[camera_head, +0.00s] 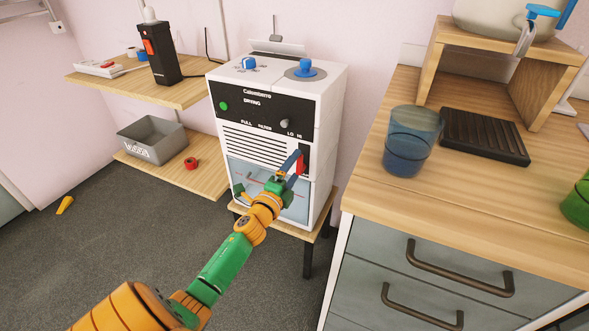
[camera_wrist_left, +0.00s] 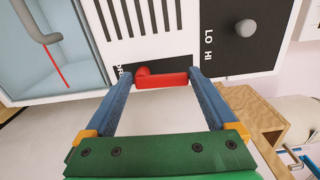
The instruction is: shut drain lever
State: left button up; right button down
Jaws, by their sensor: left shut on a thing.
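The white machine (camera_head: 325,110) stands on a small wooden stand, with a dark control panel, vent slots and a clear-fronted tank (camera_head: 240,175). The red drain lever (camera_head: 300,165) is on its front at the right, on a dark strip. My left gripper (camera_head: 293,163) reaches the machine's front from below. In the left wrist view its blue fingers stand on either side of the red lever (camera_wrist_left: 165,80), shut on it. The lever lies crosswise between the fingertips. Part of the tank is hidden behind my gripper in the head view. My right gripper is not in view.
A wooden counter (camera_head: 365,195) with drawers stands close on the right, bearing a blue cup (camera_head: 412,140) and a dark ridged tray (camera_head: 484,136). The floor at lower left is mostly clear.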

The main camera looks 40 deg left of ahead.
pick_arm(q)
jog(key=shift+a+n, duration=0.1)
jog(key=shift+n, duration=0.4)
jog(key=o, duration=1)
jog(key=shift+o, duration=0.2)
jog(key=v, duration=0.7)
jog(key=shift+p, duration=0.45)
jog(key=shift+s+r, duration=0.1)
